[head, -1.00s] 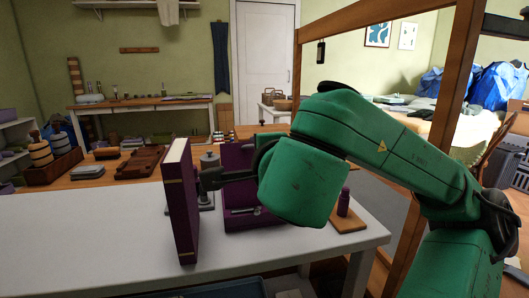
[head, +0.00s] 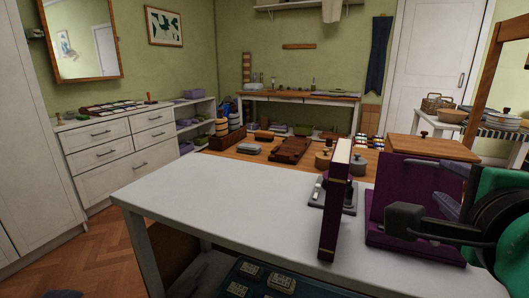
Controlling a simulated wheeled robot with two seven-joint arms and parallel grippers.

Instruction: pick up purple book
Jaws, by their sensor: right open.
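The purple book (head: 330,225) stands upright on the white table, its pale page edge facing up. It is near the table's front edge, left of my right gripper. My right gripper (head: 402,222) is black and comes in from the right edge on my green arm. It is open and empty, with a visible gap between its fingers and the book. It hides part of an open purple case (head: 385,190) behind it. My left gripper is not in view.
A small metal item on a dark base (head: 349,195) stands right behind the book. The left part of the white table (head: 220,205) is clear. A wooden table (head: 235,162) with trays and pots is behind. A dark bin (head: 250,275) sits below the front edge.

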